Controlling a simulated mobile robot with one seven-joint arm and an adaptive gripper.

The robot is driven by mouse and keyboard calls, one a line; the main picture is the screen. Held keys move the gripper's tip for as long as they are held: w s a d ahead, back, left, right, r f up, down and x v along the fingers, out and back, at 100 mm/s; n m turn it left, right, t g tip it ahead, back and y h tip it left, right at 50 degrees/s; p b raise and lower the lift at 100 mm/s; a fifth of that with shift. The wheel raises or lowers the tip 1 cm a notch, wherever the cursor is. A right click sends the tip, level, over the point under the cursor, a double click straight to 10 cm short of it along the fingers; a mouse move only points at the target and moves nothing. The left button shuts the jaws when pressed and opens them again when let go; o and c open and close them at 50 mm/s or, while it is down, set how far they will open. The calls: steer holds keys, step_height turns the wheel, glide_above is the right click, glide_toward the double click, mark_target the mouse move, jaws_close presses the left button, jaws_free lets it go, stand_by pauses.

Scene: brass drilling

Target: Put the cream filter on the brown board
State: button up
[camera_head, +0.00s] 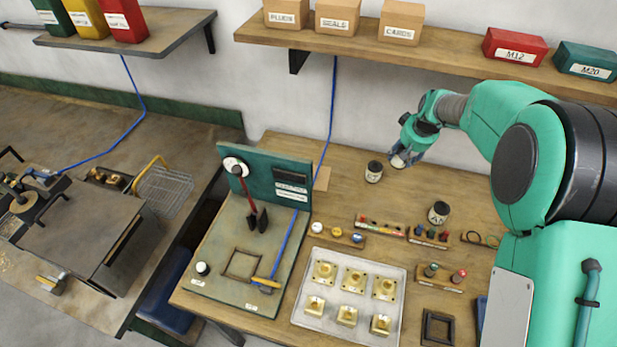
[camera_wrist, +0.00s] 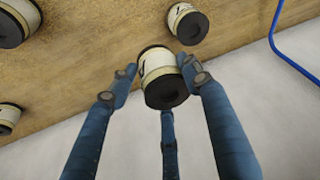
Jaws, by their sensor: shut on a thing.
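My gripper (camera_head: 401,158) is above the back of the workbench, near the wall. In the wrist view my gripper (camera_wrist: 162,78) has its fingers around a cream filter (camera_wrist: 161,76) with dark ends. In the head view the held filter is mostly hidden by the gripper. A similar cream filter (camera_head: 374,171) stands on the bench just left of the gripper; it seems to be the one (camera_wrist: 187,23) beyond the held filter in the wrist view. A small flat brown piece (camera_head: 322,178), possibly the brown board, lies at the back beside the green panel.
Another filter (camera_head: 438,212) stands nearer the front. A tray (camera_head: 335,253) of brass blocks, small racks (camera_head: 380,227) and a green fixture board (camera_head: 225,275) fill the front. A shelf (camera_head: 440,53) overhangs the back. A blue cable (camera_head: 331,110) hangs by the wall.

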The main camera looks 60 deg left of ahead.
steer(key=s+a+n, duration=0.1)
steer(key=s+a, duration=0.2)
steer(key=s+a+n, duration=0.1)
steer(key=s+a, duration=0.2)
steer(key=s, duration=0.1)
steer(key=s+a+g, duration=0.1)
steer(key=s+a, duration=0.2)
steer(key=s, duration=0.1)
steer(key=shift+s+r+n+b, duration=0.1)
steer(key=shift+s+n+b, duration=0.15)
steer(key=shift+n+b, duration=0.15)
steer(key=n+g, duration=0.1)
steer(key=n, duration=0.2)
glide_above(316, 177)
steer(key=shift+s+d+r+y+b, duration=0.1)
steer(key=shift+r+y+b, duration=0.05)
steer(key=shift+y+b, duration=0.15)
steer(key=shift+f+b, duration=0.4)
steer(key=shift+f, duration=2.7)
steer(key=shift+f, duration=0.1)
steer(key=shift+f+b, duration=0.3)
steer(key=shift+f, duration=1.5)
steer(key=shift+f, duration=0.15)
steer(key=o, duration=1.2)
